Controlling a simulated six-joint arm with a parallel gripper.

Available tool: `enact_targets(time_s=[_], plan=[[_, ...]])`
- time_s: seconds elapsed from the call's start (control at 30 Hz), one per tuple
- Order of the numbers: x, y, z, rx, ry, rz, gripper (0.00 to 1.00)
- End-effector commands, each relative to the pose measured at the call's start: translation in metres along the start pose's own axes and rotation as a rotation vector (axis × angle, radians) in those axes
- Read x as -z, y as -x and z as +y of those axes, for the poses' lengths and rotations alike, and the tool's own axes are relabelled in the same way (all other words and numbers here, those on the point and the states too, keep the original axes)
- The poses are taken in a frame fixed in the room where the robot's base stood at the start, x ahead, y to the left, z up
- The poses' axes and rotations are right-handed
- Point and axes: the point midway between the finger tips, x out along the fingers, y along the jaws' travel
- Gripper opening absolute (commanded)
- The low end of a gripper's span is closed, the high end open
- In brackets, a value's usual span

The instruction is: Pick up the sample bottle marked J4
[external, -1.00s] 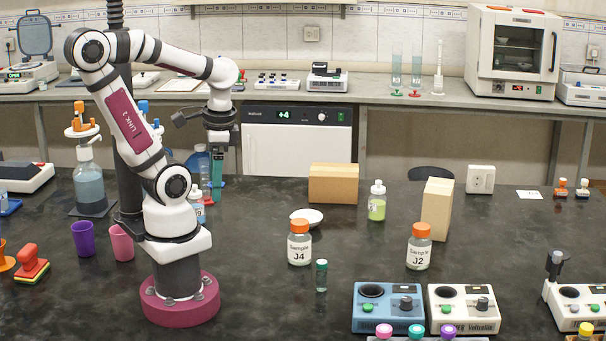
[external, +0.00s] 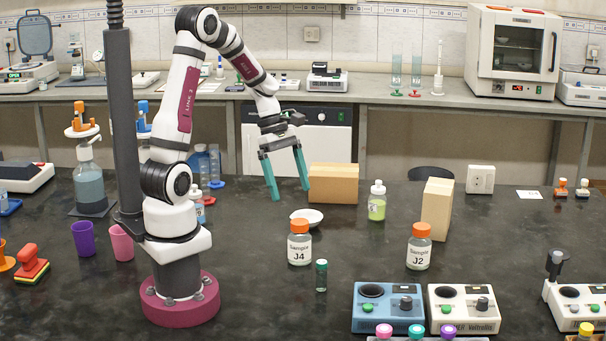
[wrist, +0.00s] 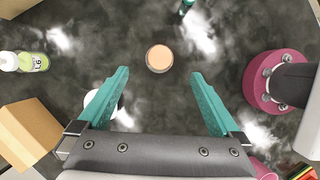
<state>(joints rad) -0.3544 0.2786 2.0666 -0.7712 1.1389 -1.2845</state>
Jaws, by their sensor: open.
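The sample bottle marked J4 (external: 299,249) is clear glass with an orange cap and a white label, upright on the dark bench. In the wrist view the round orange-tan top (wrist: 159,58) of a bottle shows beyond and between the fingertips. My gripper (external: 290,194) is open and empty, its teal fingers pointing down behind and above J4. It also shows in the wrist view (wrist: 162,73). A like bottle marked J2 (external: 419,251) stands to the right, apart from J4.
A white dish (external: 308,217) sits just behind J4 and a small green-capped vial (external: 321,275) stands in front. A cardboard box (external: 334,184) and a green-liquid bottle (external: 377,201) stand behind, and a tall box (external: 437,209) near J2. Two instruments sit at front right.

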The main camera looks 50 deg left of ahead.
Motion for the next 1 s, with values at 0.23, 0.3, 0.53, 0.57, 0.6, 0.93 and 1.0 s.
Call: enact_targets(time_s=[0.23, 0.3, 0.53, 0.57, 0.6, 0.93, 1.0], plan=[[-0.001, -0.062, -0.001, 0.006, -0.005, 0.000, 1.00], [-0.001, -0.070, -0.002, 0.005, -0.005, 0.001, 1.00], [0.000, -0.113, -0.001, 0.007, -0.006, 0.002, 1.00], [0.000, -0.117, -0.001, 0.007, -0.007, 0.002, 1.00], [0.000, -0.121, -0.001, 0.006, -0.008, 0.003, 1.00], [0.000, -0.124, 0.000, 0.003, -0.008, 0.004, 0.82], [0.000, -0.123, -0.001, 0.004, -0.009, 0.004, 0.69]])
